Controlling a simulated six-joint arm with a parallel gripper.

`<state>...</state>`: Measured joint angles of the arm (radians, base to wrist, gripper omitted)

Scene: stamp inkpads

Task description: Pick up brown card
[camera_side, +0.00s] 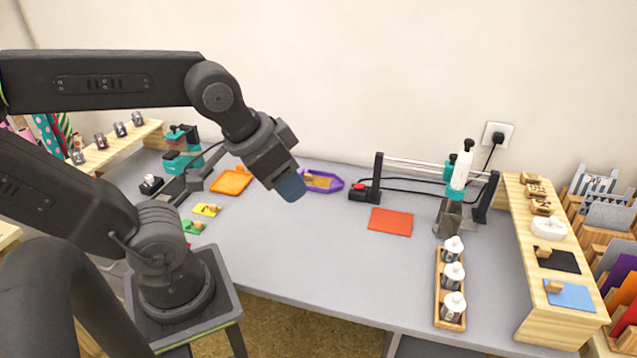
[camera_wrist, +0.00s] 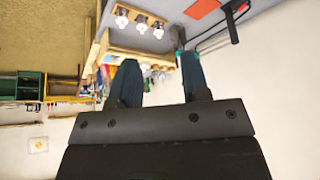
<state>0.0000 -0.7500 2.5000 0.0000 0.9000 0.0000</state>
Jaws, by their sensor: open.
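I cannot make out a clearly brown card in either view. A rack of upright cards (camera_side: 622,272) stands at the far right of the side view, cut off by the edge, with blue, purple, orange and red cards. My gripper (camera_side: 291,187) hangs in the air above the back of the grey table, with its blue fingers pointing down. In the wrist view my gripper (camera_wrist: 158,78) shows two dark blue fingers spread apart with nothing between them. The gripper touches nothing.
An orange-red sheet (camera_side: 391,222) lies flat on the grey table (camera_side: 300,240). A purple tray (camera_side: 333,185) lies behind my gripper. The table's front middle is clear.

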